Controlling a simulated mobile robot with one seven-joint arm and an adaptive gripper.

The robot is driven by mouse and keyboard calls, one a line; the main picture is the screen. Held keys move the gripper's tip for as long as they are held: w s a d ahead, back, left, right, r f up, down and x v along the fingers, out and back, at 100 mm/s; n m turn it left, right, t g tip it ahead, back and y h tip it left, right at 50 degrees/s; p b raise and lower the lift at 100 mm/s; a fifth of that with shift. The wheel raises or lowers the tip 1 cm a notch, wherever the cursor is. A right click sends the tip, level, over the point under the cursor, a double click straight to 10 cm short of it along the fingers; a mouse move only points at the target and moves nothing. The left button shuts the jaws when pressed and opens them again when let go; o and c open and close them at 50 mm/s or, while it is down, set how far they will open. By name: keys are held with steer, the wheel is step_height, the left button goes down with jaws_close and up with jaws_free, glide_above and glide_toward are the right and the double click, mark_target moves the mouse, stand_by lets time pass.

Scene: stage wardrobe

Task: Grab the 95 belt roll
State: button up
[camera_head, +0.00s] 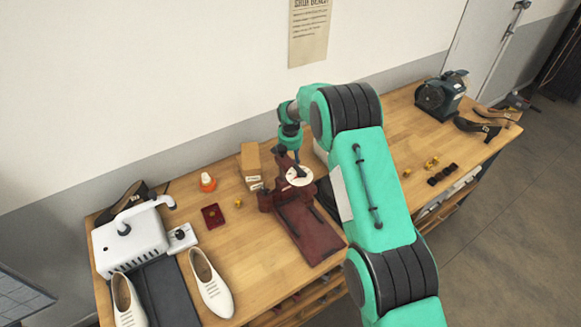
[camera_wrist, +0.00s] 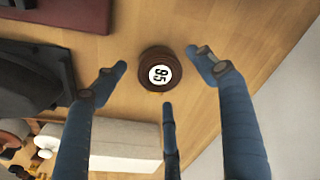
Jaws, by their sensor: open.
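The 95 belt roll (camera_wrist: 146,60) is a round dark brown coil with a white label reading "95". In the wrist view it lies on the wooden bench, between and beyond my fingertips. My gripper (camera_wrist: 160,80) is open, with its three blue-grey fingers spread around the roll and none clearly touching it. One finger comes up from below, close to the label's lower edge. In the head view my gripper (camera_head: 296,155) points down behind the dark red press. The roll cannot be made out there.
The dark red press (camera_head: 310,228) with a round white dial stands close in front of my gripper. Tan boxes (camera_head: 250,160) stand left of it. A white machine (camera_head: 128,245) and cream shoes (camera_head: 210,285) are at the left. A grinder (camera_head: 440,95) is at the right. The wall runs behind.

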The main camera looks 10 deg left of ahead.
steer(key=shift+w+f, duration=0.1)
steer(key=shift+f, duration=0.65)
steer(key=c, duration=1.3)
steer(key=shift+r, duration=5.05)
